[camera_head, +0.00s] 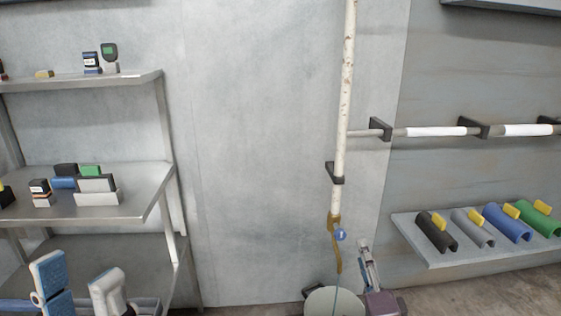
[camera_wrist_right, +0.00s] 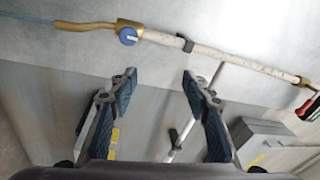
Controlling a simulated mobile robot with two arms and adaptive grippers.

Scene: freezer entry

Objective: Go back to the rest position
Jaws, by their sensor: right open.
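My right gripper (camera_head: 368,262) shows at the bottom centre of the head view, just right of the white pipe's lower end. In the right wrist view my right gripper (camera_wrist_right: 158,76) has its two dark blue-padded fingers spread apart with nothing between them. The pipe (camera_wrist_right: 240,64) crosses that view beyond the fingertips, apart from them.
The vertical pipe (camera_head: 346,90) ends in a brass valve with a blue knob (camera_head: 340,236). A round pale container (camera_head: 334,302) stands below it. A metal rack (camera_head: 140,196) with small items stands left. A right-hand shelf (camera_head: 440,256) holds several coloured sleeves. Bare wall lies between rack and pipe.

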